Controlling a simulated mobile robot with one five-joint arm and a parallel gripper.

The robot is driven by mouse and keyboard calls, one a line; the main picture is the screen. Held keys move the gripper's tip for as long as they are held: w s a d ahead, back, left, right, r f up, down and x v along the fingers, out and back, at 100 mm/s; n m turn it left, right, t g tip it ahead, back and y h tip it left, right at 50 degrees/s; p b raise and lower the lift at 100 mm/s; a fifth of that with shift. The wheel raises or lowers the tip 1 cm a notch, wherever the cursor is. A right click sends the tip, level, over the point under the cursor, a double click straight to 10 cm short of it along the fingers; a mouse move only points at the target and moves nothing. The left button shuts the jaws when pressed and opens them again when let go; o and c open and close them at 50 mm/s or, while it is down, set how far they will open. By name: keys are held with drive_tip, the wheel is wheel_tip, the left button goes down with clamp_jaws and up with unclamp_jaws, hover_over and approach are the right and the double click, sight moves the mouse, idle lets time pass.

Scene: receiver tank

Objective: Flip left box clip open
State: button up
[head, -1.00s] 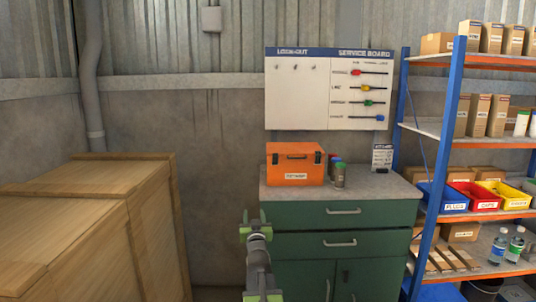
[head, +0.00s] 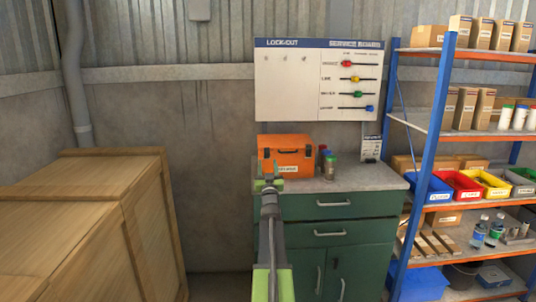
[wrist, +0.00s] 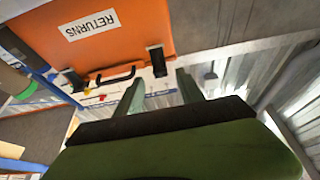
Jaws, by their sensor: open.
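The orange box (head: 297,142) stands on the green cabinet, with black clips and a handle on its front. The left clip (head: 267,151) shows in the head view. The wrist view sees the box (wrist: 40,40) upside down, with a RETURNS label, so the left clip (wrist: 157,60) appears right of the handle (wrist: 115,76). Whether the clip is latched is too small to tell. My gripper (head: 268,183) is open in front of the box's lower left. In the wrist view, its fingers (wrist: 160,80) straddle the line towards the left clip, with nothing seen between them.
Several small jars (head: 328,166) stand right of the box on the cabinet top (head: 365,178). A wooden crate (head: 90,225) fills the left. A blue and orange shelf (head: 433,140) with bins stands at the right. A lock-out board (head: 285,85) hangs behind.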

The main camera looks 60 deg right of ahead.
sight(267, 155)
drive_tip(key=p+x, duration=0.1)
drive_tip(key=x, duration=0.3)
drive_tip(key=shift+c, duration=0.2)
clamp_jaws()
